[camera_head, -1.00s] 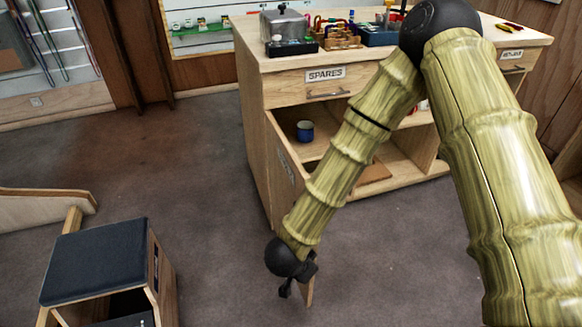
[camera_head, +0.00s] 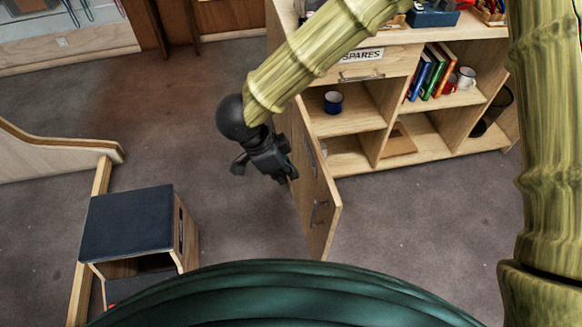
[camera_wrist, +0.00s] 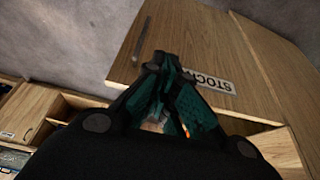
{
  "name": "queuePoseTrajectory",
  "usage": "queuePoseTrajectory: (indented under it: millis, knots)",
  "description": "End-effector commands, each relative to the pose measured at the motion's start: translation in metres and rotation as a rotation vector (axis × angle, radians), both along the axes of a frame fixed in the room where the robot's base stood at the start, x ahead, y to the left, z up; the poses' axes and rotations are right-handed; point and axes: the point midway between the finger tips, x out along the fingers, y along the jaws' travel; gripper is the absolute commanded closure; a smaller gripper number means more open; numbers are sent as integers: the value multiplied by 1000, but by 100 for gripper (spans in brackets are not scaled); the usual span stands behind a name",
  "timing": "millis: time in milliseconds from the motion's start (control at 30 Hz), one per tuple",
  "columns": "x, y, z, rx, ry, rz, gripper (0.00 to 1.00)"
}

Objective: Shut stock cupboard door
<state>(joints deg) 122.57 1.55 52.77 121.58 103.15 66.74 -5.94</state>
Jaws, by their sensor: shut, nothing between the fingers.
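The stock cupboard door (camera_head: 316,196) stands open, sticking out from the left of the wooden cupboard unit (camera_head: 352,119). Its bar handle (camera_head: 318,213) shows near the free edge. My gripper (camera_head: 288,172) is shut and empty, on the left, outer side of the door, close to its face. In the wrist view, the closed fingers (camera_wrist: 163,62) lie over the door panel (camera_wrist: 195,45), between the handle (camera_wrist: 142,39) and the STOCK label (camera_wrist: 212,82), which they partly cover. I cannot tell whether they touch the door.
A blue mug (camera_head: 333,101) stands inside the open compartment. Books (camera_head: 430,72) and mugs fill the shelf to the right. A dark-topped box stool (camera_head: 126,222) and a low curved wooden panel (camera_head: 55,155) stand left. Carpet between stool and door is clear.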

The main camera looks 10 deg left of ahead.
Motion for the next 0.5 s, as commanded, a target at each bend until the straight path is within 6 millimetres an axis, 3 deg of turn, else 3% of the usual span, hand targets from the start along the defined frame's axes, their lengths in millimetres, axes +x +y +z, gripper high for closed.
queuePoseTrajectory:
  millis: [500]
  knots:
    - [12, -32, -76, 1, -1, -1, 100]
